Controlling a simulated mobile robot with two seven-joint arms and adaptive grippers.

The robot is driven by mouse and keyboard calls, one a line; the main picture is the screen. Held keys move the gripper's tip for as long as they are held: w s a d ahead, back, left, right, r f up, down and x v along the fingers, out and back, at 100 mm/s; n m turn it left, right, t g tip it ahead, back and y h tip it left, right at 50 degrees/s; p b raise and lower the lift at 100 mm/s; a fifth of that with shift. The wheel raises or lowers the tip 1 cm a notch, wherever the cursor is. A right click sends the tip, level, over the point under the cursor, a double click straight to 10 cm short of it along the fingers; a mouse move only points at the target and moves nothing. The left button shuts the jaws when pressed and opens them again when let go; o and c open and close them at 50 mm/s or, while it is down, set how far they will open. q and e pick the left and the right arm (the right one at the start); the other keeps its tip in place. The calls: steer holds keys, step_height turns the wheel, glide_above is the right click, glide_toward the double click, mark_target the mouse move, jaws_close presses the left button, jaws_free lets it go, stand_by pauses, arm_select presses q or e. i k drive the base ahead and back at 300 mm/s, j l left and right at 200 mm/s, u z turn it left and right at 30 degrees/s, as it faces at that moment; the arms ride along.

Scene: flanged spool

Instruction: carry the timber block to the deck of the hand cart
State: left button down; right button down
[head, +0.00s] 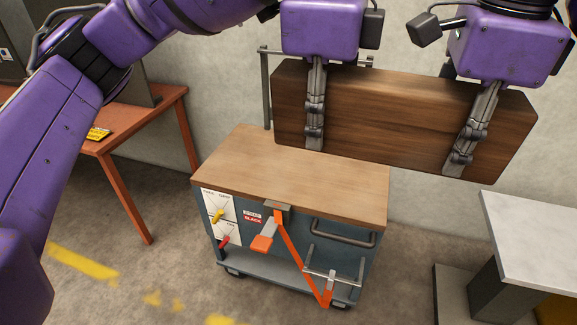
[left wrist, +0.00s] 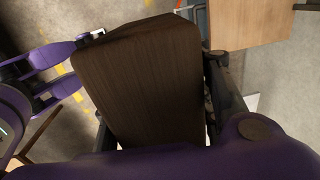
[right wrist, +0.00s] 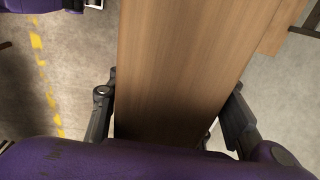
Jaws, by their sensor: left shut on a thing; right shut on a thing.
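The timber block (head: 400,112) is a long dark-brown board, held up by both my grippers behind and above the right part of the cart. It tilts slightly down to the right. My left gripper (head: 315,140) is shut on its left part, and my right gripper (head: 458,165) is shut on its right part. The block also fills the middle of the left wrist view (left wrist: 145,80) and the right wrist view (right wrist: 180,70). The hand cart (head: 290,185) has a bare light-wood deck, a blue-grey body and a rail at the back, partly hidden by the block.
An orange-red table (head: 125,120) with a yellow item (head: 98,134) stands left. A pale-topped table (head: 540,235) stands at the right, close to the cart. An orange strap or lever (head: 298,258) and a handle (head: 345,237) are on the cart's front. Open floor lies front left.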

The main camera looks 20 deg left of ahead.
mark_target(295, 168)
steer(key=i+j, duration=0.1)
steer(key=j, duration=0.2)
steer(key=i+j, duration=0.1)
steer(key=j, duration=0.25)
steer(key=i+j, duration=0.15)
steer(key=j, duration=0.15)
steer(key=i+j, duration=0.1)
steer(key=j, duration=0.2)
